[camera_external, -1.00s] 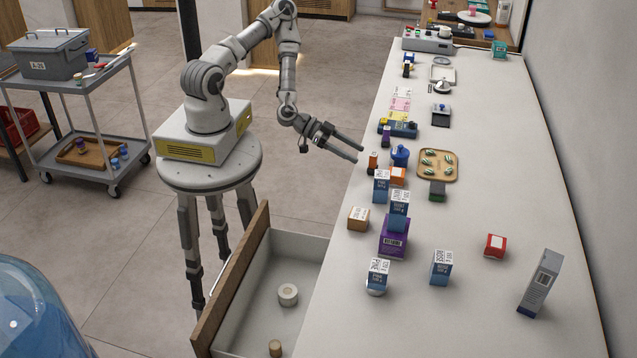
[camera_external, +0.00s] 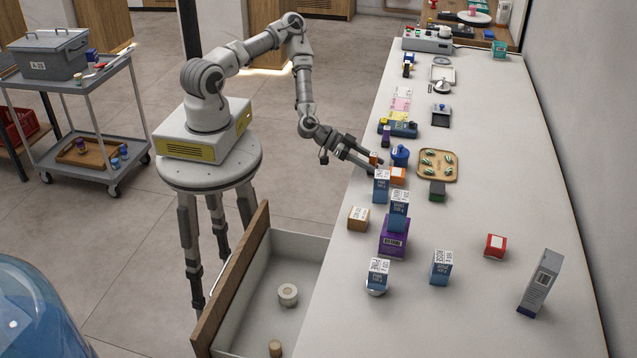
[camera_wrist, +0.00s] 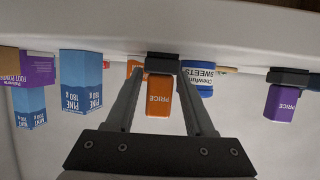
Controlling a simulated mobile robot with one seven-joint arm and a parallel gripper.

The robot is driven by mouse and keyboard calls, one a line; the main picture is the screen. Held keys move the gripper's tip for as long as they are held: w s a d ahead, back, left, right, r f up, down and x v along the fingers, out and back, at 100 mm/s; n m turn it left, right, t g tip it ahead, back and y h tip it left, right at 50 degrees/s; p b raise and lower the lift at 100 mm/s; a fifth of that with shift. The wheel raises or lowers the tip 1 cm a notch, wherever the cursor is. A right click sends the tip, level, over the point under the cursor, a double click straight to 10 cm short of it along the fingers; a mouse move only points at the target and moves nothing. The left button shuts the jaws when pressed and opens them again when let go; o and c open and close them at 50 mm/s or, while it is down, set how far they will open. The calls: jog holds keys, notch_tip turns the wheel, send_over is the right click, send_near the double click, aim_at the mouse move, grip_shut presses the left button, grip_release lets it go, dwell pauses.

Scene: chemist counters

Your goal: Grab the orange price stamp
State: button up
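The orange price stamp (camera_external: 374,158) stands near the left edge of the long white counter (camera_external: 510,180), partly hidden by my gripper in the external view. In the wrist view it is an orange block marked PRICE (camera_wrist: 160,97) with a dark part above it, seen upside down. My gripper (camera_external: 373,162) is open at the stamp. In the wrist view, my gripper's two fingers (camera_wrist: 162,78) lie to either side of the orange block, with a gap showing on both sides.
Close by are blue PINE boxes (camera_wrist: 80,82), a blue-lidded jar (camera_external: 400,155), an orange box (camera_external: 398,175) and a purple price stamp (camera_wrist: 281,103). A wooden tray (camera_external: 453,176) lies farther right. An open drawer (camera_external: 300,250) juts out below the counter.

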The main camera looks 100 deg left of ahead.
aim_at(377, 154)
grip_shut()
jog(key=shift+r, duration=0.2)
jog(key=shift+r, duration=0.45)
notch_tip(377, 154, up, 3)
jog(key=shift+f, duration=0.15)
jog(key=s+d+r+p, duration=0.4)
jog(key=d+r+p, duration=0.2)
jog(key=d, duration=0.4)
jog(key=shift+s+d+r, duration=0.3)
jog(key=shift+d+r, duration=0.05)
jog(key=shift+r, duration=0.2)
